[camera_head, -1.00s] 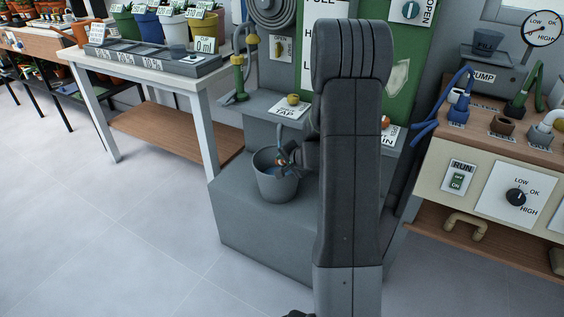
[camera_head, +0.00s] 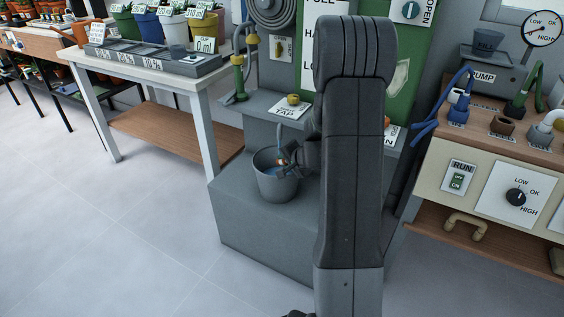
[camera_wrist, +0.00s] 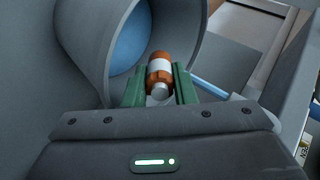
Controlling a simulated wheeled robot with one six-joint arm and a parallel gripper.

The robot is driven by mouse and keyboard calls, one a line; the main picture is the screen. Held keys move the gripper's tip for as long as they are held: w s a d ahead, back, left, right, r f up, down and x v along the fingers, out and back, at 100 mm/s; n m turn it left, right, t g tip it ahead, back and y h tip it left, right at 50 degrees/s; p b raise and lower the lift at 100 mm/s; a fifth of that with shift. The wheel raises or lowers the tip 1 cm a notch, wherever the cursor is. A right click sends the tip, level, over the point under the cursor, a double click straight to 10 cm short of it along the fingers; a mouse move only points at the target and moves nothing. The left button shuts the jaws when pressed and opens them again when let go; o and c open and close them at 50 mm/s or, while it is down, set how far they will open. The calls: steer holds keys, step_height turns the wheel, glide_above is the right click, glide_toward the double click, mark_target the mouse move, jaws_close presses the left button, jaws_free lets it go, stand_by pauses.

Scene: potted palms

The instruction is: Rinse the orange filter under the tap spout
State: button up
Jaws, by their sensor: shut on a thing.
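The orange filter (camera_wrist: 160,72), a small cylinder with a white band, is between the green fingers of my gripper (camera_wrist: 160,92), which is shut on it. In the wrist view it is beside the bucket's opening. In the head view my gripper (camera_head: 287,158) is at the bucket's upper right, and only a little orange shows there. The grey bucket (camera_head: 278,188) holds blue water (camera_wrist: 131,45). A thin pale blue stream (camera_head: 280,132) comes down from the tap ledge toward the bucket. I cannot tell whether it touches the filter. The spout itself is not clear.
The bucket stands on a grey step (camera_head: 245,222). Above it is a ledge with a TAP label (camera_head: 285,111) and a yellow knob (camera_head: 293,99). A white table (camera_head: 200,75) is at left and a pump bench (camera_head: 490,150) at right. Floor at front left is clear.

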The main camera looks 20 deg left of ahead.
steer(key=p+v, duration=0.1)
steer(key=v, duration=1.2)
stand_by(0.5)
